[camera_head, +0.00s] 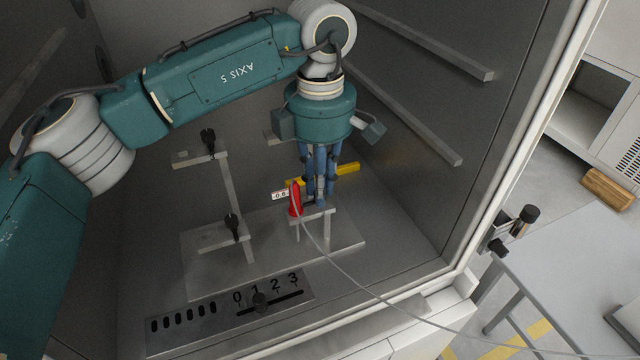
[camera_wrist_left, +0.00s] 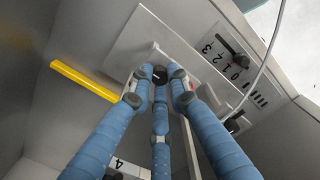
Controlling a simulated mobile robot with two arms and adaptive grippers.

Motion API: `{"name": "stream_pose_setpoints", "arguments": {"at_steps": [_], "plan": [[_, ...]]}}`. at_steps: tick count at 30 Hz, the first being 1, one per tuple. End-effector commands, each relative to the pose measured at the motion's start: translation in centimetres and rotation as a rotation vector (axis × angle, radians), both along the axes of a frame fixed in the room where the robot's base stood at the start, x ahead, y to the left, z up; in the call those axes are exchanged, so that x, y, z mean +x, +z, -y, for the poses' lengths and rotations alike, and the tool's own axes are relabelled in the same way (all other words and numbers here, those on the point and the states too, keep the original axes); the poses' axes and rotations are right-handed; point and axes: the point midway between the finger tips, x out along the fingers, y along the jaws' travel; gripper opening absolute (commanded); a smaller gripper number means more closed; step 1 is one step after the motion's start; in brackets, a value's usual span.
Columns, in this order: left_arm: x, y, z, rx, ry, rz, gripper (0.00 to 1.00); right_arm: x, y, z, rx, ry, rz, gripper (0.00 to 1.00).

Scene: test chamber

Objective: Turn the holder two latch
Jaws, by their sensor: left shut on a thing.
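My left gripper (camera_head: 319,203) reaches down into the chamber from above. Its blue fingers are closed together over a metal holder (camera_head: 327,228) at the right of the base plate. In the left wrist view the fingertips (camera_wrist_left: 160,76) meet around a small black latch knob (camera_wrist_left: 159,73); the fingers cover most of it, so its angle cannot be told. Two other holders carry black latches, one at the back (camera_head: 208,138) and one in front (camera_head: 232,226). My right gripper is not in view.
A red piece (camera_head: 295,201) with a grey cable stands just left of the gripper, by a small white display (camera_head: 280,195). A yellow bar (camera_head: 347,169) lies behind. A numbered slider panel (camera_head: 230,312) is in front. Rails (camera_head: 410,115) line the right wall.

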Motion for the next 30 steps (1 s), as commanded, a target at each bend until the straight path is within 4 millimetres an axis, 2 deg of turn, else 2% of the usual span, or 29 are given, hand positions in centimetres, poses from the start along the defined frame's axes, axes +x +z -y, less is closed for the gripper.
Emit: {"name": "stream_pose_setpoints", "arguments": {"at_steps": [3, 4, 6, 17, 20, 30], "plan": [[0.1, 0.3, 0.0, -0.003, 0.001, 0.005, 0.0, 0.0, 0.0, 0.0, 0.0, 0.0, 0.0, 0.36], [0.1, 0.3, 0.0, -0.003, 0.002, 0.005, 0.22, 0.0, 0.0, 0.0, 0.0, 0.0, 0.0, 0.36], [0.1, 0.2, 0.0, -0.003, 0.002, 0.005, 0.36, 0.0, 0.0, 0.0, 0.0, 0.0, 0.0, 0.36], [0.1, 0.5, 0.0, -0.001, 0.001, 0.002, 0.36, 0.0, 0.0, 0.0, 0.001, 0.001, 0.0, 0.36], [0.1, 1.6, 0.0, -0.001, 0.002, 0.003, 0.36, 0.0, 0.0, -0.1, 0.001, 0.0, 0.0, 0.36], [0.1, 8.6, 0.1, -0.002, 0.002, 0.006, 0.36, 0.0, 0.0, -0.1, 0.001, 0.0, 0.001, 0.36]]}}
